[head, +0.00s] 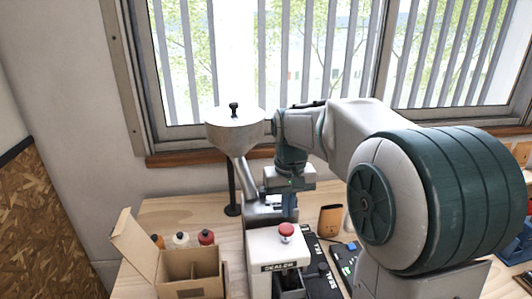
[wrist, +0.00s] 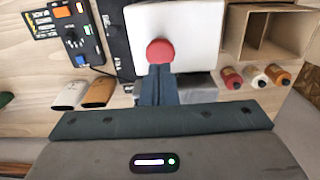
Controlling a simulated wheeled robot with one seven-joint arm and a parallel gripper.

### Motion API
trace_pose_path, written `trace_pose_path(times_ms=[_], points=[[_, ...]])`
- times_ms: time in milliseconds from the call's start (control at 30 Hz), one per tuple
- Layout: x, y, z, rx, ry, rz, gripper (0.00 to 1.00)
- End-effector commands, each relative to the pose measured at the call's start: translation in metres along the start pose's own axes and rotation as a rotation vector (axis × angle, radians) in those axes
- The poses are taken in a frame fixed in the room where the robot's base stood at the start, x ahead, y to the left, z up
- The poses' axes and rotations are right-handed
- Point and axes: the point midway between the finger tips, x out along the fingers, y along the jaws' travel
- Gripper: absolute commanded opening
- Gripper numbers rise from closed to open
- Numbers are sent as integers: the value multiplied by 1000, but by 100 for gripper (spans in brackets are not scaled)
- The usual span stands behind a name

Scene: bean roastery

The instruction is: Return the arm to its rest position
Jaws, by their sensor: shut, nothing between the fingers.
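My arm reaches from the right of the head view toward the window, bent at the elbow, with the wrist pointing down over the table. My gripper (head: 289,213) is beside the white funnel's metal spout and behind the white sealer machine (head: 275,252) with its red knob (head: 286,230). In the wrist view my gripper (wrist: 158,72) shows dark fingers pressed together with nothing between them. The sealer's red knob (wrist: 160,51) shows just beyond the fingertips; I cannot tell the gap between them.
A white funnel (head: 234,133) on a black stand is close left of my wrist. An open cardboard box (head: 194,281) and several bottles (head: 206,238) stand left of the sealer. A brown pouch (head: 330,220) and a button panel (head: 346,254) are right. The window (head: 230,60) is behind.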

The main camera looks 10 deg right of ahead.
Motion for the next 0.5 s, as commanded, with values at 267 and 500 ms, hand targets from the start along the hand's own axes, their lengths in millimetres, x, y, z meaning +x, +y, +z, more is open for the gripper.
trace_pose_path(times_ms=[267,500], points=[[-8,-2,54,-4,90,25,0],[0,-2,122,-3,208,30,0]])
